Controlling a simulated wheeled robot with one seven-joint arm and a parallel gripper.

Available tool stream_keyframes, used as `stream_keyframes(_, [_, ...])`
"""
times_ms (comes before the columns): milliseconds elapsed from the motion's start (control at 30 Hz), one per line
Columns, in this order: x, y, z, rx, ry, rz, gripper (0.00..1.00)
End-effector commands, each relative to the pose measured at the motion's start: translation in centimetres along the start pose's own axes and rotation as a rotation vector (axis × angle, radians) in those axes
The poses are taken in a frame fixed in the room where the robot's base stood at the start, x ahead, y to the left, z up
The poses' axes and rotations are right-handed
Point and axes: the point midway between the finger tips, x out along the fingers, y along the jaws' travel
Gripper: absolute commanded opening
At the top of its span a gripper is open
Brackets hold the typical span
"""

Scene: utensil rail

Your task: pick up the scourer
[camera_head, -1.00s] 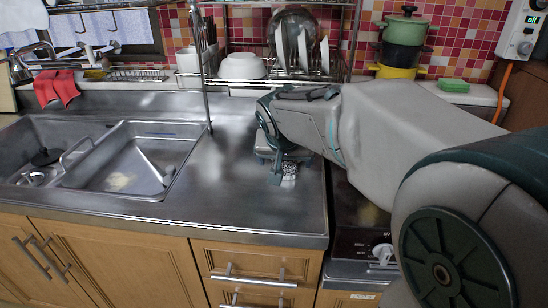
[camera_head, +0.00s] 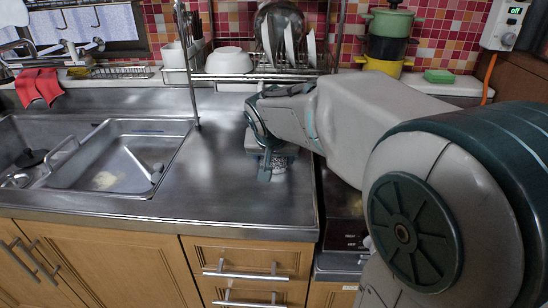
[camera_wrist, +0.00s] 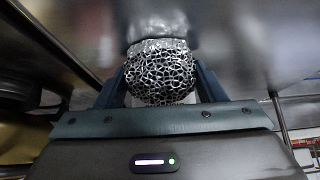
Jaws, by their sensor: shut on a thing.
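The scourer (camera_wrist: 160,72) is a round ball of shiny metal mesh. In the wrist view it sits between the two blue-grey fingers of my gripper (camera_wrist: 160,88), which are shut on it. In the head view my gripper (camera_head: 271,168) is low over the steel counter to the right of the sink, and a small part of the scourer (camera_head: 279,164) shows beside the finger. I cannot tell whether the scourer touches the counter.
The sink (camera_head: 120,165) lies to the left, with a thin upright pole behind its right edge. A dish rack (camera_head: 285,72) with a white bowl (camera_head: 229,61) and plates stands at the back. Stacked pots (camera_head: 388,38) and a green sponge (camera_head: 439,76) are at the back right. The counter (camera_head: 225,195) is clear around my gripper.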

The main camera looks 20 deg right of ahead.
Motion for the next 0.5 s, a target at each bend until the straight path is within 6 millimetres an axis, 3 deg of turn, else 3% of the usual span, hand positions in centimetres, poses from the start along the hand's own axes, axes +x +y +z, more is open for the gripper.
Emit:
stream_keyframes(200, [-1.3, -0.3, -0.8, -0.003, -0.001, -0.002, 0.41])
stream_keyframes(500, [-1.2, -7.4, 0.1, -0.006, -0.001, -0.005, 0.41])
